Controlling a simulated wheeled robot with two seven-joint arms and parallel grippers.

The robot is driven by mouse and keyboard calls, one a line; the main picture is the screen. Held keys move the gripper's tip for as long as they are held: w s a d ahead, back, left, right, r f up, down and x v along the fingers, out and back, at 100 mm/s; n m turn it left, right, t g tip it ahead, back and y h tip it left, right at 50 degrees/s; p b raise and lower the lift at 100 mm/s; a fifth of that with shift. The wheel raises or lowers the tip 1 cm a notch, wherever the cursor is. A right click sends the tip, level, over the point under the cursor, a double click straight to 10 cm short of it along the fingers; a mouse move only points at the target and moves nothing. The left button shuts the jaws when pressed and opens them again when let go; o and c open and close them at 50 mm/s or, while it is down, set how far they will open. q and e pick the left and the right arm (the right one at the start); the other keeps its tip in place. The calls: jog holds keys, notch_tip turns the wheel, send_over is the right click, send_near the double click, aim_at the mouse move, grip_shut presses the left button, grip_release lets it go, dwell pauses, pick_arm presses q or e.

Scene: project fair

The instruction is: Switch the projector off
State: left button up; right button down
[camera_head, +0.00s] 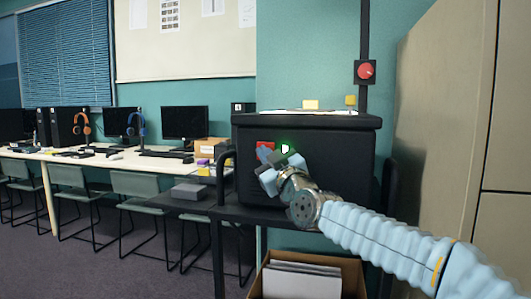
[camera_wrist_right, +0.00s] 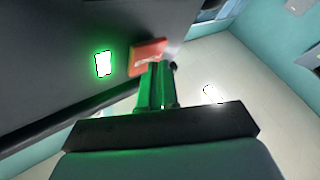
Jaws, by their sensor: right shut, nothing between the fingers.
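A large black box (camera_head: 335,165), seemingly the projector, stands on a dark cart. Its front has a red switch (camera_head: 264,147) and a lit green light (camera_head: 285,149). My right gripper (camera_head: 267,168) is shut and empty at this front, close by the switch and partly covering it. In the right wrist view the red switch (camera_wrist_right: 147,54) lies just beyond the fingertips (camera_wrist_right: 160,66), and the green light (camera_wrist_right: 103,64) glows to its left. I cannot tell whether the fingers touch the switch. My left gripper is not in view.
A round red knob (camera_head: 366,70) sits on a wall box above. A grey box (camera_head: 188,191) lies on the cart's left end. An open carton (camera_head: 352,275) stands below. A tall beige cabinet (camera_head: 440,110) bounds the right. Desks (camera_head: 120,162) with monitors and chairs line the left.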

jog(key=shift+w, duration=0.2)
dwell(0.4)
jog(key=shift+s+a, duration=0.15)
jog(key=shift+s, duration=0.5)
jog(key=shift+s+a+p, duration=0.1)
jog(key=shift+s+a, duration=0.2)
jog(key=shift+s, duration=0.65)
jog(key=shift+s+a+p, duration=0.1)
jog(key=shift+s+a, duration=0.2)
jog(key=shift+s, duration=0.65)
jog(key=shift+s+a+p, duration=0.1)
jog(key=shift+s+a, duration=0.2)
jog(key=shift+s, duration=0.65)
